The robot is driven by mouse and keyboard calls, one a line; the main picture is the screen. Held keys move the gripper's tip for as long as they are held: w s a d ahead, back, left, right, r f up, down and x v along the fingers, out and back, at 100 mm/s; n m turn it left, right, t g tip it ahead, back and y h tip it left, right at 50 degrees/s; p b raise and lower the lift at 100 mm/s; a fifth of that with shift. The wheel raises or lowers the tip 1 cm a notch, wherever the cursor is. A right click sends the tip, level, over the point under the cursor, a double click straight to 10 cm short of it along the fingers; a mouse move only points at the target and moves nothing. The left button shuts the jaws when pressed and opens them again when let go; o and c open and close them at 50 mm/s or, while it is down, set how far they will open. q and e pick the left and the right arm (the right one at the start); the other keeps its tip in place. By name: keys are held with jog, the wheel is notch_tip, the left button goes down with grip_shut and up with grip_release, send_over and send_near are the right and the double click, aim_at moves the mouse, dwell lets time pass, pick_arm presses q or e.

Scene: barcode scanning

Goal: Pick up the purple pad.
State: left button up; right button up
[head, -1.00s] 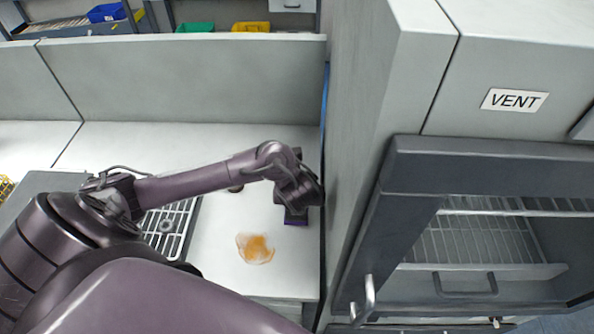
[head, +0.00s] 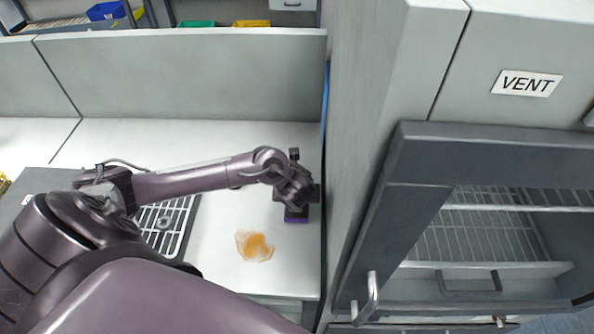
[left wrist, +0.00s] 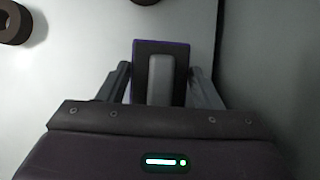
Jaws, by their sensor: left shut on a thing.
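The purple pad (head: 296,219) is dark with a purple edge and sits low at the right end of the white counter, beside the grey cabinet wall. My left gripper (head: 296,205) is over it from above. In the left wrist view the pad (left wrist: 146,48) shows a dark top, a purple rim and a grey raised grip (left wrist: 160,78). The fingers of my left gripper (left wrist: 160,88) are on either side of this grip and shut on it. Whether the pad touches the counter is hard to tell. My right gripper is not in view.
An orange-brown spill (head: 254,246) lies on the counter left of the pad. A grey cabinet with a VENT label (head: 527,83) stands close on the right. Brown round items (left wrist: 14,22) show in the left wrist view.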

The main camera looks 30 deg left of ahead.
pick_arm(q)
jog(key=shift+r, duration=0.1)
jog(key=shift+c, duration=0.5)
jog(key=shift+r, duration=0.25)
notch_tip(320, 180, up, 19)
jog(key=p, duration=0.8)
jog(key=shift+r, duration=0.15)
